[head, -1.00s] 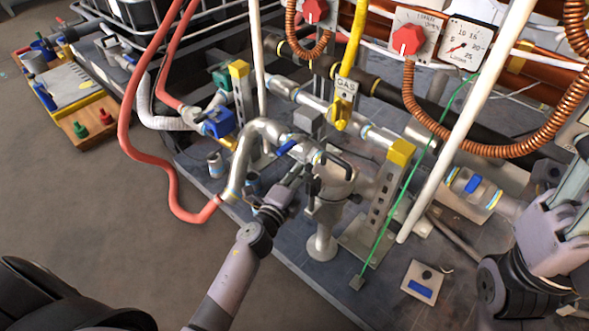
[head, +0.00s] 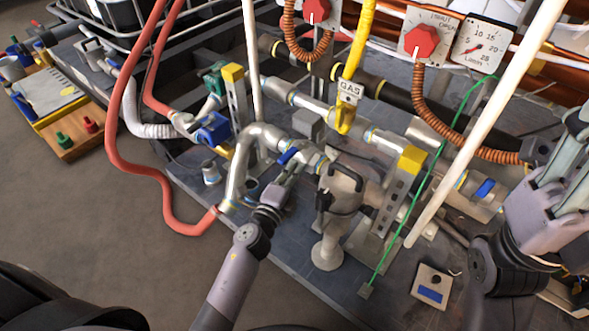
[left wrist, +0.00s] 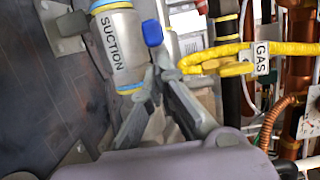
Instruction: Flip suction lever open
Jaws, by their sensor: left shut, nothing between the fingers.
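The suction lever is a small blue handle (head: 288,155) on the bent silver pipe (head: 262,132) in the head view. In the left wrist view the blue lever (left wrist: 152,32) stands beside the pipe labelled SUCTION (left wrist: 112,42). My left gripper (head: 291,172) is just below the lever in the head view. In the left wrist view its fingertips (left wrist: 162,66) are together, empty and very close to the lever's lower end. I cannot tell whether they touch it. My right gripper (head: 568,165) is at the right edge, partly cut off, away from the lever.
A grey pump-like body with a black handle (head: 342,188) stands just right of my left gripper. A red hose (head: 125,150) loops at left. The floor at lower left is clear.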

